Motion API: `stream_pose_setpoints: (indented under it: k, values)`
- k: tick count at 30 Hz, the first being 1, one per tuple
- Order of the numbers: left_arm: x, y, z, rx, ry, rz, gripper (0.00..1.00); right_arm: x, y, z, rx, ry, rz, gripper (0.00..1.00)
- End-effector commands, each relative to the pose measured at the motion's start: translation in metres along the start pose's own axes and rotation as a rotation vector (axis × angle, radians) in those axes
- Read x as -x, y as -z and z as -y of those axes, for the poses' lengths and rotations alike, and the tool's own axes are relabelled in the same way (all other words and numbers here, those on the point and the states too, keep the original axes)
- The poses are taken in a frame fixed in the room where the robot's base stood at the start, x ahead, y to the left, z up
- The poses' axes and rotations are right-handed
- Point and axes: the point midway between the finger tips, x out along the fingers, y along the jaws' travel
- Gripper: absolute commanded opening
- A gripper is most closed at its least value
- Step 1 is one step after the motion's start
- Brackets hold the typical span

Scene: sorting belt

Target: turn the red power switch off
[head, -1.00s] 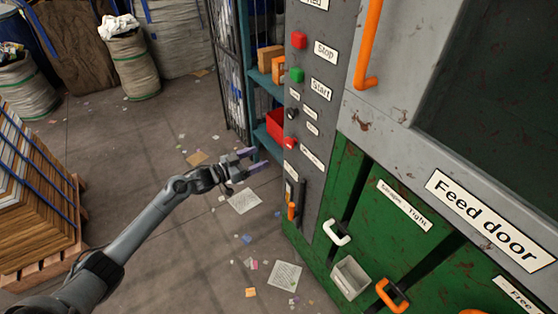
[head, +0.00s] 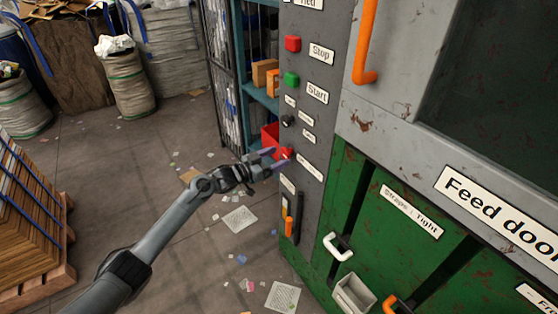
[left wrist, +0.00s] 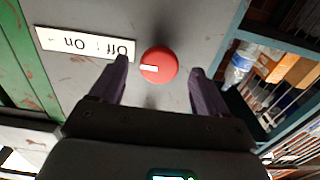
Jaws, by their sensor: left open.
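The red power switch (head: 287,152) is a round knob on the grey control panel (head: 318,125), low in its column of controls. In the left wrist view the knob (left wrist: 158,66) has a white pointer mark towards its left side. An "Off : On" label (left wrist: 85,44) appears upside down beside it. My left gripper (head: 278,158) is open at the panel, and its fingertips are on either side of the knob in the wrist view. I cannot tell whether they touch it. My right gripper is not in view.
Above the switch are a black knob (head: 288,121), a green Start button (head: 291,79) and a red Stop button (head: 293,43). An orange-handled lever (head: 289,226) is below. A blue shelf (head: 262,98) with boxes stands behind the panel. Paper scraps litter the floor.

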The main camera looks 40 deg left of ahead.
Motion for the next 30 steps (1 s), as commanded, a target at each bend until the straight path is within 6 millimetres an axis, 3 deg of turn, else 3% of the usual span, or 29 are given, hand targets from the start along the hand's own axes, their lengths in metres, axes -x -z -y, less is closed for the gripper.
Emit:
stream_pose_setpoints:
  k: [6,17,27,30]
  values:
    - [-0.013,0.0,0.0,0.0,-0.001,-0.001,0.76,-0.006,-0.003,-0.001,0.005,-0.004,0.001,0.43]
    - [-0.015,0.0,0.0,0.0,-0.001,0.0,0.74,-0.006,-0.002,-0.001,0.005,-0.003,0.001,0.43]
    - [-0.015,0.0,0.0,-0.001,-0.001,0.0,0.22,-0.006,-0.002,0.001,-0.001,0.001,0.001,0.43]
    - [-0.015,0.0,0.0,0.001,-0.001,0.0,0.2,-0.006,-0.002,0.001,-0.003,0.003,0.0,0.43]
